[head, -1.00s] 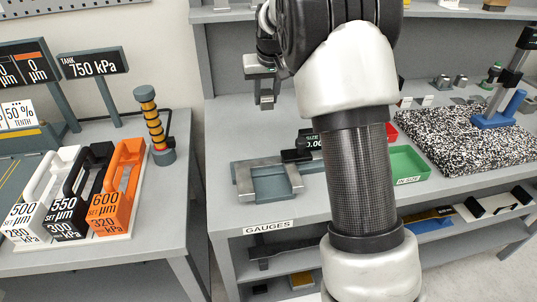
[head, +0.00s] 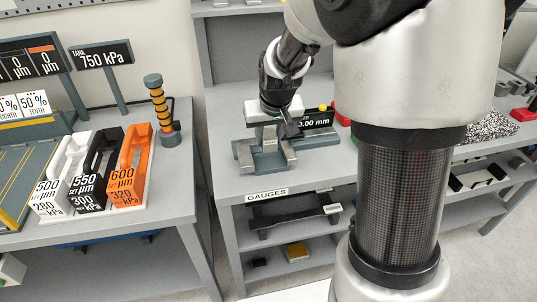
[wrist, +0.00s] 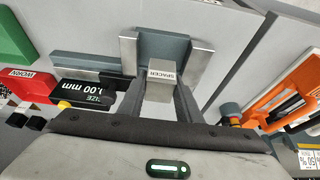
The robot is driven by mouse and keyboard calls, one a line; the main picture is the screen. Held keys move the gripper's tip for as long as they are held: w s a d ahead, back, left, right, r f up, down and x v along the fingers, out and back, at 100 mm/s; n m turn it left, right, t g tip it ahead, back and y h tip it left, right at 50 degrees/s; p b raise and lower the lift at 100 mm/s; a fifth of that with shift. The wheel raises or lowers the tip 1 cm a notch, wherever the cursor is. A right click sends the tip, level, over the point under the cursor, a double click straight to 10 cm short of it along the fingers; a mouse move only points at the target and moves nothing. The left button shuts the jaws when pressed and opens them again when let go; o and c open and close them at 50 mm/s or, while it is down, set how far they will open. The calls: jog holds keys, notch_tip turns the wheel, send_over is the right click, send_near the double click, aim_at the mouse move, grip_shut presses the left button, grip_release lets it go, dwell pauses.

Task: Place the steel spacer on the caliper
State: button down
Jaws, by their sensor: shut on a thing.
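The steel spacer (wrist: 161,82) is a small light block with a label reading SPACER, held between the fingers of my gripper (wrist: 163,100). The caliper also shows in the wrist view, with a steel jaw (wrist: 128,54) on the left, another (wrist: 194,68) on the right and a grey bed (wrist: 164,46) between. The spacer appears over the near part of this bed. I cannot tell whether it touches. The caliper's black display (head: 318,119) reads 0.00 mm.
Left of the caliper, a separate bench holds white (head: 62,178), black (head: 97,172) and orange (head: 130,168) labelled holders and a ringed post (head: 160,110). A green bin (wrist: 14,36) and a WORN-labelled red bin (wrist: 28,84) lie beyond the display. A GAUGES label (head: 266,195) marks the front edge.

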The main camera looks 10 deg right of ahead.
aim_at(269, 151)
jog(key=shift+f+b, duration=0.3)
jog(key=shift+f, duration=2.1)
jog(key=shift+f, duration=0.1)
jog(key=shift+f, duration=0.15)
jog(key=c, duration=1.3)
grip_release()
